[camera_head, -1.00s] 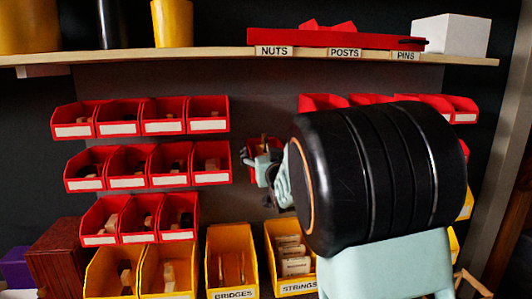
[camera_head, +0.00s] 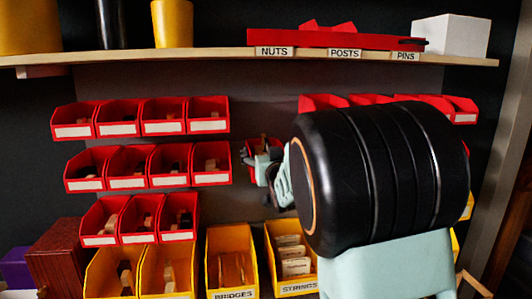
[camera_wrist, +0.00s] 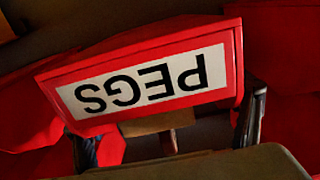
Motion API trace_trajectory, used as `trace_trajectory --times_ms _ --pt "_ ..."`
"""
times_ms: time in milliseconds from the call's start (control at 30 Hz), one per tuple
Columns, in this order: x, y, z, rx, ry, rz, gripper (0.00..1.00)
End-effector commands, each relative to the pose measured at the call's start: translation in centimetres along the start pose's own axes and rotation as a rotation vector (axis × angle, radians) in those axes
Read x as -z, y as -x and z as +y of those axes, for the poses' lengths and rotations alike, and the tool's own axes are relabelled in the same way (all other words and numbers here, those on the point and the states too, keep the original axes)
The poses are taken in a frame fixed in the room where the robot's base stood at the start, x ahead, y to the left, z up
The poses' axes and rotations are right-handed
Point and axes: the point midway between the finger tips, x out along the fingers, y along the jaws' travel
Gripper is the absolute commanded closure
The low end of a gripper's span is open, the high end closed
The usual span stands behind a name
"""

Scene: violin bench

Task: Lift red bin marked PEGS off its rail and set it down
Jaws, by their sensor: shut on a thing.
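The red bin marked PEGS (camera_wrist: 235,62) fills the middle of the wrist view, its white label upside down and tilted. My gripper (camera_wrist: 168,133) has one dark finger at the lower left of the bin and one at its right side, shut on it. A brown peg-like piece shows below the label. In the head view my gripper (camera_head: 262,168) is right of the middle row of red bins, at the back panel. Only a little of the red bin (camera_head: 251,147) shows there; my arm hides much of that area. I cannot tell whether the bin still touches its rail.
Red bins (camera_head: 127,168) hang in rows at left, and more (camera_head: 323,102) show behind my arm. Yellow bins marked BRIDGES (camera_head: 232,241) and STRINGS (camera_head: 297,288) stand below. A wooden shelf (camera_head: 200,54) runs above, carrying a red rack (camera_head: 330,38) and white box (camera_head: 451,34).

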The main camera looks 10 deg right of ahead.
Motion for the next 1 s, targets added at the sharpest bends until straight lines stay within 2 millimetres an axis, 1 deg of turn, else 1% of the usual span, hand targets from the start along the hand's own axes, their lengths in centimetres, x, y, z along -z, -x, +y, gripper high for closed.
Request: trace_trajectory --times_ms 33,100,900,1000 --pt "0.4 -0.1 0.0 0.001 0.000 0.007 0.50" --pt "0.6 -0.1 0.0 0.001 0.000 0.008 0.50" --pt "1.5 -0.1 -0.1 0.001 0.000 0.008 0.52" --pt "1.6 -0.1 -0.1 0.001 0.000 0.008 0.54"
